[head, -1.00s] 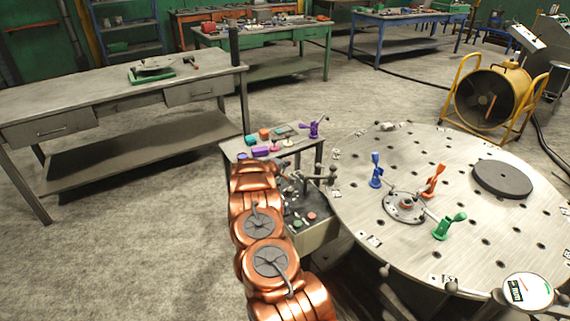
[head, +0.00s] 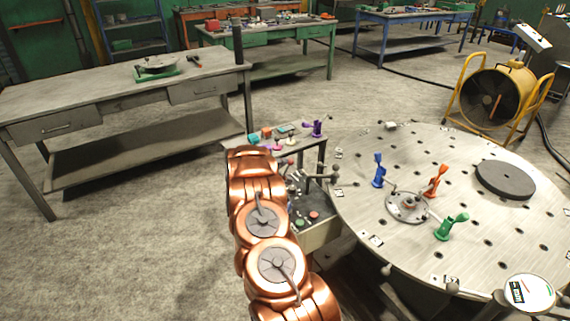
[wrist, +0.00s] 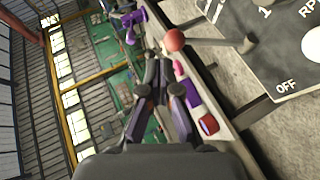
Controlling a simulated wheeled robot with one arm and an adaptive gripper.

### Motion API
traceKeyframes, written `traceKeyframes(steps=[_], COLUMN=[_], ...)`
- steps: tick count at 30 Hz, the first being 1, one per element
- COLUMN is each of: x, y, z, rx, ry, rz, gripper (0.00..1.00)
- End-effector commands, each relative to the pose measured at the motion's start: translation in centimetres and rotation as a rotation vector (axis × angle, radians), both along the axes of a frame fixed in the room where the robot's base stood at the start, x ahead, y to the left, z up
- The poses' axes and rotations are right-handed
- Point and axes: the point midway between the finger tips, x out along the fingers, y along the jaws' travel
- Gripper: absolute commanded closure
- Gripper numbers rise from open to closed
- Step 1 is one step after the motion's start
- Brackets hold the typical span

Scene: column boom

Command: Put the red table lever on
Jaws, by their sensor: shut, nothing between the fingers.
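The rod meets a round hub on a dark panel (wrist: 262,65) marked "OFF", "1" and "RP...". The lever's rod points away from the "OFF" mark. My gripper (wrist: 158,62) is shut and empty, its fingertips just left of the red knob in the picture. I cannot tell whether they touch it. In the head view my copper arm hides most of the gripper and the lever cannot be made out clearly.
A round perforated table (head: 370,225) at right carries blue (head: 378,170), orange (head: 436,180) and green (head: 451,226) clamps and a dark disc (head: 505,179). A small side table (head: 232,144) with coloured blocks and a purple clamp (head: 317,127) stands behind my arm. Open floor lies at left.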

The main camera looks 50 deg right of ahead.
Motion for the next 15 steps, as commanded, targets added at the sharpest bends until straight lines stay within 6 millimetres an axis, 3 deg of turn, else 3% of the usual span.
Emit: traceKeyframes(steps=[15], x=[-1.3], y=[4.1], z=[2.7], rx=[0.0], ry=[0.0], rz=[0.002], gripper=[1.0])
